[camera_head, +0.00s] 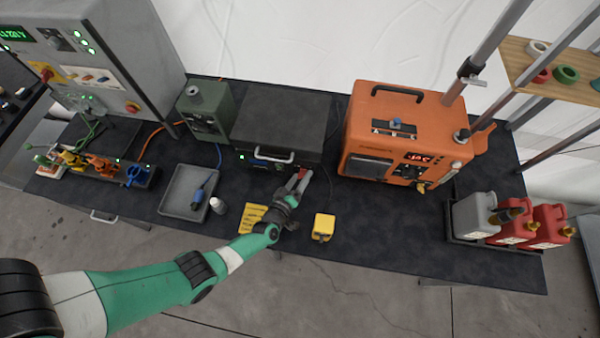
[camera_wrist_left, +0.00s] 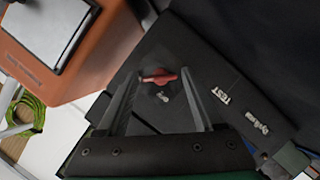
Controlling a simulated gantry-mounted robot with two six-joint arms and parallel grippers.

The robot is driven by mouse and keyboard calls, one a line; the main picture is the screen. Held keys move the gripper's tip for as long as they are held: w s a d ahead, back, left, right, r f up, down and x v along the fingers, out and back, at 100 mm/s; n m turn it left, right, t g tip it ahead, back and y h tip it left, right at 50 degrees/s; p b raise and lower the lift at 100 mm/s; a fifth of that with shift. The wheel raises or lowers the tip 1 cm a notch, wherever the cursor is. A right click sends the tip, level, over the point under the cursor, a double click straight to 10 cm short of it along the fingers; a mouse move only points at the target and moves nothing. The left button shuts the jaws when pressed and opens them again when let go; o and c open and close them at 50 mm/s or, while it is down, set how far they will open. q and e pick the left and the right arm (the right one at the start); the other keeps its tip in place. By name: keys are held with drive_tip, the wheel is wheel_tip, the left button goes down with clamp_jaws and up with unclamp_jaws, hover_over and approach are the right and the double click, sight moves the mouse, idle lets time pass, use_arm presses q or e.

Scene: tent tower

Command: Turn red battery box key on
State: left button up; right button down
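In the head view the black box (camera_head: 282,110) stands at the back middle of the table. My left gripper (camera_head: 300,181) is at its front right corner, where a bit of red shows. In the left wrist view the gripper's fingers are apart and grip nothing. Depth between fingertips and key is hard to judge. My right gripper is not in view.
An orange power unit (camera_head: 405,135) stands right of the black box, and a green box (camera_head: 205,112) left of it. Several jerrycans (camera_head: 550,226) stand far right.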

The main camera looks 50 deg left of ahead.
use_arm(q)
drive_tip(key=shift+o, duration=0.7)
drive_tip(key=shift+s+d+r, duration=0.1)
drive_tip(key=shift+s+r, duration=0.05)
drive_tip(key=shift+s, duration=0.05)
drive_tip(key=p+v, duration=0.6)
drive_tip(key=v, duration=0.5)
